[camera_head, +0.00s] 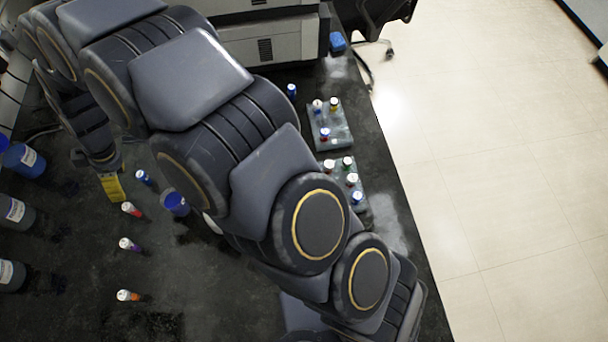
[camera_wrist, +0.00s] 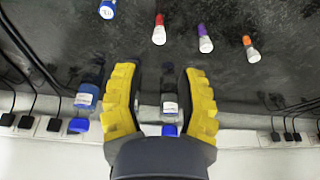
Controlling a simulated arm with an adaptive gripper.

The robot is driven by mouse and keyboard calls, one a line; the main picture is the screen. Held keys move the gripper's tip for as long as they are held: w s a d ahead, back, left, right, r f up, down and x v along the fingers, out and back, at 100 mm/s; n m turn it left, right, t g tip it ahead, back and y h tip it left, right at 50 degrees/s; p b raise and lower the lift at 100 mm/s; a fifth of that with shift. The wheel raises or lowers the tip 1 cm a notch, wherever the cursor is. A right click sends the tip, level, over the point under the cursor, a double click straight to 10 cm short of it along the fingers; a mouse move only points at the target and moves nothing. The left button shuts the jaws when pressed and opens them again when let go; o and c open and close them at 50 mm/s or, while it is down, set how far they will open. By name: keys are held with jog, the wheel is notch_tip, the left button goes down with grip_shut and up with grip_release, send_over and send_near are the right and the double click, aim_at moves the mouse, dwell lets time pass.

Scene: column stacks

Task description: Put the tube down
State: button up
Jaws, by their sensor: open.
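My gripper (camera_wrist: 159,72) is open in the wrist view, its yellow fingers apart with no tube held between them. In the head view one yellow finger (camera_head: 112,187) shows at the left. A blue-capped tube (camera_head: 142,177) stands on the dark bench just right of that finger, apart from it. Red (camera_head: 131,209), purple (camera_head: 129,244) and orange (camera_head: 127,295) capped tubes are spaced down the bench below it. The wrist view shows blue (camera_wrist: 107,9), red (camera_wrist: 159,30), purple (camera_wrist: 205,38) and orange (camera_wrist: 251,48) tubes beyond the fingertips. Which tube the task means is unclear.
Labelled bottles (camera_head: 15,213) line the left. In the wrist view, one bottle (camera_wrist: 170,104) shows through the finger gap, another (camera_wrist: 87,97) beside it. A blue cup (camera_head: 175,203) stands near the tubes. Two racks (camera_head: 343,138) (camera_head: 361,172) hold several tubes at right. My arm hides mid-bench.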

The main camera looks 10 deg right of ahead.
jog(key=d+r+m, duration=0.5)
jog(key=d+r, duration=0.3)
jog(key=d, duration=0.4)
jog(key=s+d+r+m+h, duration=0.1)
jog(key=s+d+r+m, duration=0.3)
jog(key=d, duration=0.5)
jog(key=s+d+r+m+h, duration=0.1)
jog(key=s+d+r+m, duration=0.2)
jog(key=d, duration=0.6)
jog(key=s+d+r+m+g+h, duration=0.1)
jog(key=s+d+m, duration=0.6)
jog(key=s, duration=0.4)
jog(key=shift+d, duration=0.6)
